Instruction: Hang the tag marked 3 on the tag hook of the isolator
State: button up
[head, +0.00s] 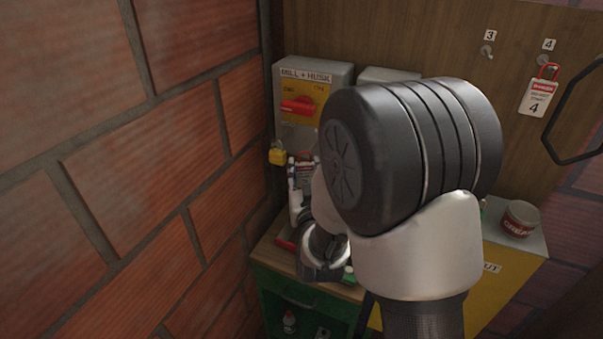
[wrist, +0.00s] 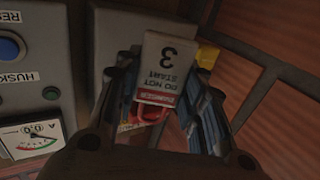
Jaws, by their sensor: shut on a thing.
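The tag marked 3 (wrist: 168,62) is white with a red band and a red loop (wrist: 150,113); it appears upside down in the wrist view. My gripper (wrist: 165,75) is shut on it. In the head view the tag (head: 306,170) shows small beside my gripper (head: 303,185), partly hidden by my arm. The isolator (head: 338,74) is a grey box labelled MILL + HUSK, with a red handle (head: 297,106) on a yellow plate. The tag is just below and in front of it. I cannot make out the tag hook.
A yellow padlock (head: 276,156) hangs at the isolator's lower left, close to the brick wall (head: 160,150). A tag marked 4 (head: 537,97) hangs on the wooden board, beside the empty peg 3 (head: 487,51). A tin (head: 520,218) stands on the cabinet at right.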

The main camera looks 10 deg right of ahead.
jog(key=shift+w+d+p, duration=0.6)
jog(key=shift+w+d, duration=0.25)
jog(key=shift+w, duration=0.15)
jog(key=shift+w+d+f+b, duration=0.3)
jog(key=shift+w+f+b, duration=0.3)
jog(key=shift+b, duration=0.6)
jog(key=o, duration=1)
